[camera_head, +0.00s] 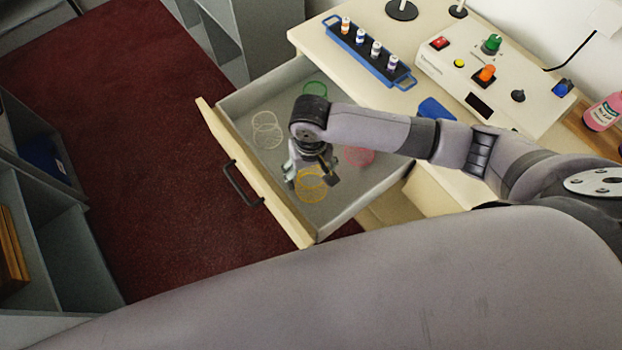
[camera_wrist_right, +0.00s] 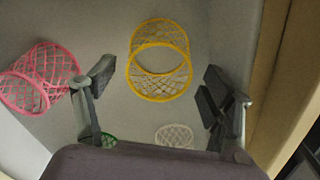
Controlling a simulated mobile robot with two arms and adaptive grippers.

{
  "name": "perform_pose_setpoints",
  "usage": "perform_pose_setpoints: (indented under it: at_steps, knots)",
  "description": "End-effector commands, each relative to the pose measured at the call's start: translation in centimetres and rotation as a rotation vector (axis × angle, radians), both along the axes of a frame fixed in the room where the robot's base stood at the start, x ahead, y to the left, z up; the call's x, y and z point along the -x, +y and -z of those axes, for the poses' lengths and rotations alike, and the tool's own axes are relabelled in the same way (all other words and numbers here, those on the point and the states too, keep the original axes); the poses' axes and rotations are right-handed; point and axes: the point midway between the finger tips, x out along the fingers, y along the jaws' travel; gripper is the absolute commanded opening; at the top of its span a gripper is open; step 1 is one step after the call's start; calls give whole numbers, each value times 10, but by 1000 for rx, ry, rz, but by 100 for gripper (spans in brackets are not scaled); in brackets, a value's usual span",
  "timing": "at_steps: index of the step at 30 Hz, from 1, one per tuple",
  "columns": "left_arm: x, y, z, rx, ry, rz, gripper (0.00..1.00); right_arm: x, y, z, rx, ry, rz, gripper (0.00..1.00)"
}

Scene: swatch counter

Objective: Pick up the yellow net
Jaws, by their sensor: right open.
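The yellow net (camera_head: 311,190) lies in the open drawer, toward its near end. In the right wrist view the yellow net (camera_wrist_right: 159,84) is an open mesh cylinder with two rims, beyond the fingertips and roughly between them. My right gripper (camera_head: 312,178) is over the drawer, close to the yellow net and partly covering it in the head view. In the right wrist view my right gripper (camera_wrist_right: 155,82) has its two fingers wide apart with nothing between them. My left gripper is not in view.
The drawer (camera_head: 262,196) also holds a pink net (camera_head: 359,156), a green net (camera_head: 315,89) and white netting (camera_head: 267,130). Its walls surround them. A blue rack of small bottles (camera_head: 368,54) and a control box (camera_head: 495,75) stand on the counter.

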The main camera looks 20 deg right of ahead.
Motion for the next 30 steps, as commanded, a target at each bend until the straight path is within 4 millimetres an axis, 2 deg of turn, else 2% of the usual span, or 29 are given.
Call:
perform_pose_setpoints:
  at_steps: [3,6,15,23,30]
  knots:
    - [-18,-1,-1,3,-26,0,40,0,0,7,0,0,-1,76]
    - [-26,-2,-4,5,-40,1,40,1,-1,15,2,2,-1,76]
    - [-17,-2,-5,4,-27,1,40,0,-1,55,1,0,-1,76]
    - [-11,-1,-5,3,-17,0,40,0,-1,58,-1,-1,-2,76]
    - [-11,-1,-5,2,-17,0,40,0,-1,58,0,-1,-1,60]
